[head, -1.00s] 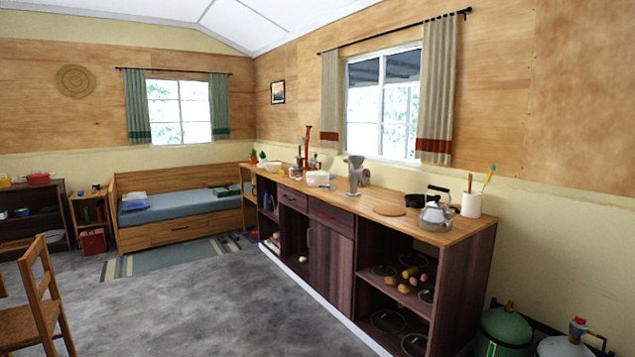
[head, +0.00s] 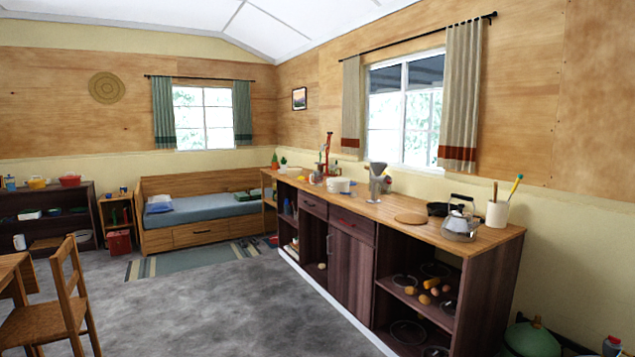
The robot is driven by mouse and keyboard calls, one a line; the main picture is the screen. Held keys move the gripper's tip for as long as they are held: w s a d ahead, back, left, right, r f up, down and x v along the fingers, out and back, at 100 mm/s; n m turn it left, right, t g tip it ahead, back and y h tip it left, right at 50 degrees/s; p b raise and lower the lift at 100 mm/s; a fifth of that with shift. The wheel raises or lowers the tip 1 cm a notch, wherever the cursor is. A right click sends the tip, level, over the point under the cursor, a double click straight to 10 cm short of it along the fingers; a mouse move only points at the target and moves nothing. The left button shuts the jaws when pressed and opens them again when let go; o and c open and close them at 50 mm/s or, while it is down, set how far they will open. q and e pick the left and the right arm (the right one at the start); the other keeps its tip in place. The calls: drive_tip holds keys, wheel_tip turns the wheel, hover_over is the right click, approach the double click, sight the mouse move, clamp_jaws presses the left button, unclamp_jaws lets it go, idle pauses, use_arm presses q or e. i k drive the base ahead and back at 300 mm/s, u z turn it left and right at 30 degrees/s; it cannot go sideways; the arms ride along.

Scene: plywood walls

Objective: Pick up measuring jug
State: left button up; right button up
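I cannot make out a measuring jug for certain. A small white upright vessel (head: 19,242) stands low in the dark shelf at the far left; it is too small to identify. On the long wooden counter (head: 385,208) stand a grey funnel-topped thing (head: 377,180), a white pot-like container (head: 339,185) and a steel kettle (head: 461,222). Small items at the counter's far end are too small to name surely. Neither of my grippers is in view.
A chair (head: 62,308) and table edge (head: 12,268) are at the lower left. The dark shelf (head: 95,215) stands by the left wall, a bed (head: 200,217) at the back. Green gas bottle (head: 532,340) is at the lower right. The middle floor (head: 225,315) is clear.

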sight(319, 176)
drive_tip(key=u, duration=0.55)
drive_tip(key=k, duration=0.65)
drive_tip(key=u, duration=0.55)
drive_tip(key=i, duration=3.15)
drive_tip(key=z, duration=0.1)
drive_tip(key=i, duration=2.25)
drive_tip(key=z, duration=0.5)
drive_tip(key=i, duration=1.85)
drive_tip(key=z, duration=1.55)
drive_tip(key=i, duration=1.1)
drive_tip(key=z, duration=1.5)
drive_tip(key=i, duration=0.75)
drive_tip(key=z, duration=0.3)
